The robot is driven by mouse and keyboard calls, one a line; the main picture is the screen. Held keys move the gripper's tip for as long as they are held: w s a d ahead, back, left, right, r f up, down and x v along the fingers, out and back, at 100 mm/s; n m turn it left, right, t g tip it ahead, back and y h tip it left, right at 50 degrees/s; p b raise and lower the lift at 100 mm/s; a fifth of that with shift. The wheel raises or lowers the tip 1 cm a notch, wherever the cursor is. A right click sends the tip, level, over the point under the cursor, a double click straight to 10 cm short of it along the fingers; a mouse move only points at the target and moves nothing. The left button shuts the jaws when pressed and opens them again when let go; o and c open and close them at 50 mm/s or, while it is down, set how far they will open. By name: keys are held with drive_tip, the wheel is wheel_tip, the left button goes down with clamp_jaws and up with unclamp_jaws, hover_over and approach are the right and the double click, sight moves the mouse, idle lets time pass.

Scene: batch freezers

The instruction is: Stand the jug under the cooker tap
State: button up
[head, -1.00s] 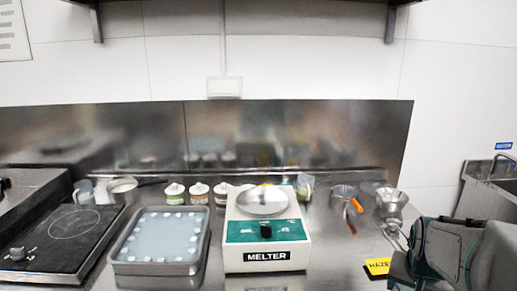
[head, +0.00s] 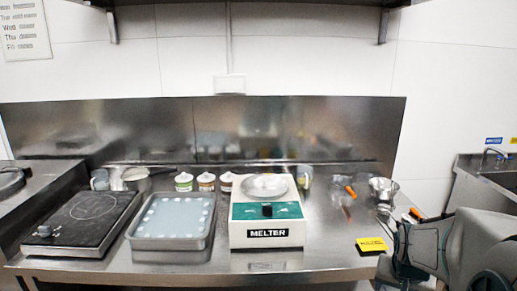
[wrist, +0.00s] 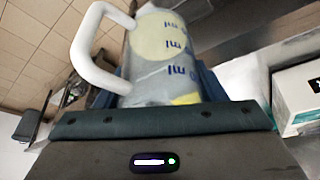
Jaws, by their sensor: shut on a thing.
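The jug (wrist: 165,55) fills the upper middle of the wrist view. It is pale and translucent, with blue "ml" markings, a yellow patch and a white handle on the left. My gripper (wrist: 165,88) is shut on the jug, with dark teal parts around its near end. In the head view, my arm is folded at the lower right, and neither the jug nor the gripper can be made out there. I cannot pick out a cooker tap in either view.
The steel counter (head: 330,262) holds a black hob (head: 85,222), a tray (head: 172,243), a melter (head: 267,212), lidded pots (head: 184,182), a steel cup (head: 383,190) and a yellow card (head: 372,244). A sink (head: 490,165) stands at far right. My arm is close to the counter's right end.

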drive_tip(key=w+a+f+n+y, duration=0.1)
drive_tip(key=w+a+f+n, duration=0.2)
drive_tip(key=a+f, duration=0.5)
drive_tip(key=w+a+f+n+y, duration=0.1)
drive_tip(key=w+a+f+n, duration=0.1)
drive_tip(key=w+a+f, duration=0.3)
drive_tip(key=a+f, duration=0.3)
drive_tip(key=f, duration=0.4)
drive_tip(key=shift+w+a+f+n+t, duration=0.15)
drive_tip(key=shift+a+f+n+t, duration=0.1)
drive_tip(key=shift+a+n+t, duration=0.15)
drive_tip(key=shift+d, duration=0.15)
